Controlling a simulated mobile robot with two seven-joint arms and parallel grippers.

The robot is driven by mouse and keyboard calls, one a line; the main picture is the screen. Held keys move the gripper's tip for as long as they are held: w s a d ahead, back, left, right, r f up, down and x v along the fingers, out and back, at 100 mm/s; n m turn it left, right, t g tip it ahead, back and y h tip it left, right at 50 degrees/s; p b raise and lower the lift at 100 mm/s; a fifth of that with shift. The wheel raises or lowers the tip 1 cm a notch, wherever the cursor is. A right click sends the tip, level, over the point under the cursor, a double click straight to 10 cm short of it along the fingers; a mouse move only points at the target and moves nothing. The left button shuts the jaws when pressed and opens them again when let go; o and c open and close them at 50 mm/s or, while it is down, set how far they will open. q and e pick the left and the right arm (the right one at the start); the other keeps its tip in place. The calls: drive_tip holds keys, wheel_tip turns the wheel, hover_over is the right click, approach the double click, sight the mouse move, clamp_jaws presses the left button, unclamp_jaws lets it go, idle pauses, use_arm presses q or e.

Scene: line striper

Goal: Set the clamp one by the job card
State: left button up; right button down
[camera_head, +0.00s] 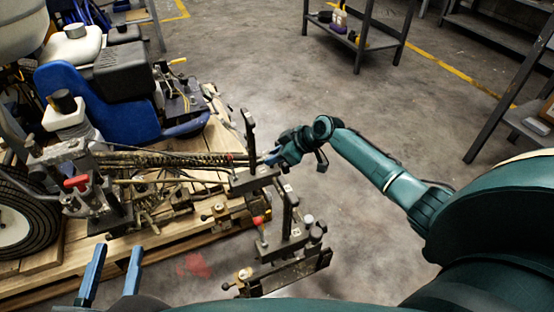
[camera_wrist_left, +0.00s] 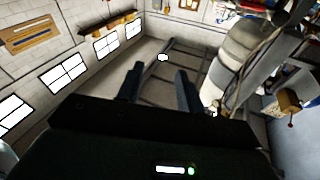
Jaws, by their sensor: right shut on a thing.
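The line striper (camera_head: 110,125), with blue and black parts, stands on a wooden pallet at the left in the head view. A dark metal clamp assembly with upright bars (camera_head: 250,135) sticks out from its right side. A lower bracket (camera_head: 285,270) has a red knob (camera_head: 258,221) above it. My right gripper (camera_head: 272,157) is at the upper clamp part, shut on it; the exact grip is small and partly hidden. My left gripper (camera_head: 112,273) is open and empty at the lower left; its spread fingers also show in the left wrist view (camera_wrist_left: 160,90). I cannot make out a job card.
The pallet (camera_head: 30,270) edge lies below the striper, and a black wheel (camera_head: 22,215) is at the far left. A shelf rack (camera_head: 360,35) stands at the back, and another (camera_head: 510,85) at the right. Grey floor between is clear. A red floor mark (camera_head: 195,265) lies near the pallet.

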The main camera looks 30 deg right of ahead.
drive_tip(key=c, duration=1.6)
unclamp_jaws()
drive_tip(key=shift+w+d, duration=0.1)
drive_tip(key=shift+w, duration=0.15)
use_arm(q)
drive_tip(key=shift+f, duration=0.3)
use_arm(e)
drive_tip(key=o, duration=0.4)
use_arm(q)
drive_tip(key=a+g+y+p, duration=0.1)
drive_tip(key=p, duration=0.3)
drive_tip(key=shift+a+g+y+p, duration=0.15)
drive_tip(key=shift+g+y+p, duration=0.15)
drive_tip(key=shift+y+p, duration=0.1)
use_arm(e)
drive_tip(key=v, duration=1.3)
drive_tip(key=shift+s, duration=0.1)
